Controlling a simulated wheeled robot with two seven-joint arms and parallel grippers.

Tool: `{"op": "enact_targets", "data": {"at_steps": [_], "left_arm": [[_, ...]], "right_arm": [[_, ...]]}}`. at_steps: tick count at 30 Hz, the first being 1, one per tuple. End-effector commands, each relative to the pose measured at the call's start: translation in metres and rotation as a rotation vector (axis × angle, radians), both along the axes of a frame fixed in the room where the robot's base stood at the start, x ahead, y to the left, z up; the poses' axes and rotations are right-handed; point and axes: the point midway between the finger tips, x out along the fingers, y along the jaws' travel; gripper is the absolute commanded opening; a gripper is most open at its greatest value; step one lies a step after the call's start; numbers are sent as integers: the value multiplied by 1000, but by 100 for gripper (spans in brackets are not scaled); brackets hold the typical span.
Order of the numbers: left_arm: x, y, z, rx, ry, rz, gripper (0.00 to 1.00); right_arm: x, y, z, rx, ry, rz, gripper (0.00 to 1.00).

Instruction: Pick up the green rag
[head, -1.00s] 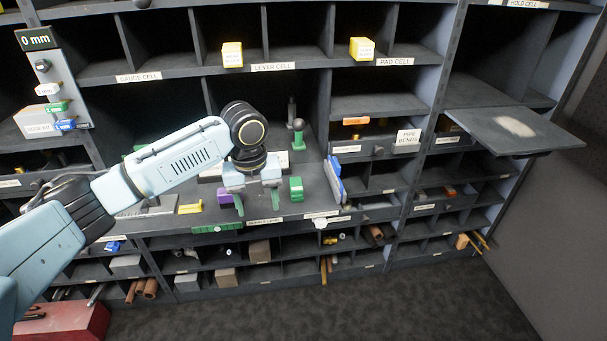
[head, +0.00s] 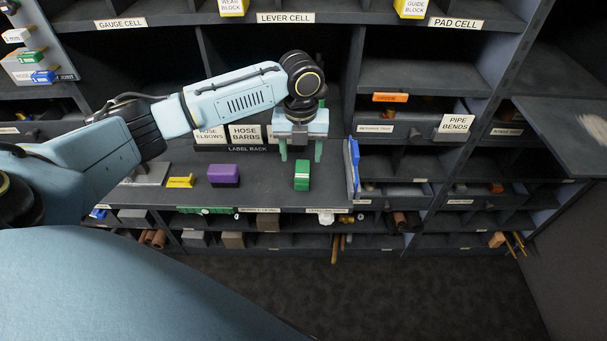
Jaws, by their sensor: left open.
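A small green item (head: 302,175), which I take for the green rag, stands on the dark worktop right of the middle. It looks block-like and folded; its fabric cannot be made out. My left gripper (head: 301,153) is over and just behind it, fingers pointing down, apart and empty. The fingertips are close to the item's top; I cannot tell whether they touch it. My right gripper is not in view.
A purple block (head: 223,175) and a yellow piece (head: 180,181) lie to the left. A blue upright panel (head: 353,167) stands close on the right. The label rack (head: 232,149) is behind. Shelf boards and dividers surround the worktop.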

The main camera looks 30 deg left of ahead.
Motion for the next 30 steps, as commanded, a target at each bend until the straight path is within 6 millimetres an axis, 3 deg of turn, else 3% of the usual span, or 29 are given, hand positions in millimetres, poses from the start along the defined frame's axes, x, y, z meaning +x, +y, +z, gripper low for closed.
{"op": "enact_targets", "data": {"at_steps": [11,18,25,30], "left_arm": [[0,-1,-31,0,1,0,58],[1,-2,-66,1,0,0,58],[1,-2,-68,0,-1,-1,58],[1,-2,-67,0,-1,-1,37]], "right_arm": [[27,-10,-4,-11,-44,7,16],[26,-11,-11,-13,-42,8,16],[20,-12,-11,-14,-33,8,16],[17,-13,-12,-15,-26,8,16]]}}
